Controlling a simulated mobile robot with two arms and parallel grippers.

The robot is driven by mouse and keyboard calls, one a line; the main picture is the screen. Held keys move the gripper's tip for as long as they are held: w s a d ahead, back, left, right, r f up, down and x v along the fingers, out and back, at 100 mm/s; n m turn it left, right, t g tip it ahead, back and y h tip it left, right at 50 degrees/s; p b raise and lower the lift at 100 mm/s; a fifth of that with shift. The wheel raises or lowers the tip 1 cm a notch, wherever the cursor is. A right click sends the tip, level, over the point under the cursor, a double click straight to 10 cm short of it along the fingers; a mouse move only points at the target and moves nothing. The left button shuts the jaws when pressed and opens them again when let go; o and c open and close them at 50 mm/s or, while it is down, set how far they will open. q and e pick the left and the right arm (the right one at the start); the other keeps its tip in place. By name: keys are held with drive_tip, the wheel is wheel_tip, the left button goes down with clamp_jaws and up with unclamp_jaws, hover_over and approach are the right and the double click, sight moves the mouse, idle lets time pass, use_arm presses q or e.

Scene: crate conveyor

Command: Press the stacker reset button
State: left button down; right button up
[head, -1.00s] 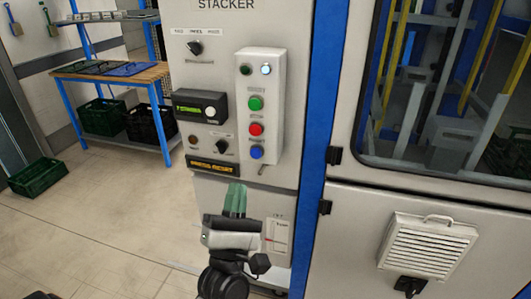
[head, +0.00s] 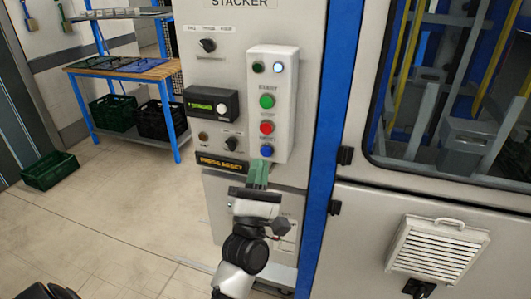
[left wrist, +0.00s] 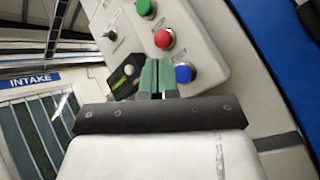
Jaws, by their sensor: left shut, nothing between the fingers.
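The stacker panel carries a raised light-grey button box (head: 285,110). On it sit a green button (head: 267,101), a red button (head: 267,127) and, lowest, the blue reset button (head: 266,151). My left gripper (head: 258,170) is shut and empty, its green fingertips just below the blue button. In the left wrist view the fingertips (left wrist: 157,68) point up at the box, and the blue button (left wrist: 184,73) shows just to their right, with the red button (left wrist: 163,38) above. I cannot tell whether the tips touch the box. My right gripper is out of view.
A yellow-lettered "PRESS RESET" sign (head: 222,163) and a small display (head: 211,103) are left of the box. A blue frame post (head: 331,150) and a vented unit (head: 437,252) stand to the right. A workbench (head: 130,68) is behind left; the floor (head: 130,205) there is open.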

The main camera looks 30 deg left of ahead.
use_arm(q)
drive_tip(key=shift+w+a, duration=0.25)
drive_tip(key=shift+w, duration=0.65)
drive_tip(key=shift+w, duration=0.15)
idle(1.4)
drive_tip(key=shift+w, duration=0.25)
drive_tip(key=shift+w+a+b, duration=0.15)
drive_tip(key=shift+w+b, duration=0.2)
drive_tip(key=shift+b, duration=0.05)
idle(0.6)
idle(0.4)
drive_tip(key=shift+s+d, duration=0.2)
drive_tip(key=shift+s, duration=0.6)
drive_tip(key=shift+s+d, duration=0.2)
drive_tip(key=shift+s, duration=0.6)
drive_tip(key=shift+s+d, duration=0.15)
drive_tip(key=shift+s, duration=0.65)
drive_tip(key=shift+s+d, duration=0.2)
drive_tip(key=shift+s, duration=0.6)
drive_tip(key=shift+f, duration=0.1)
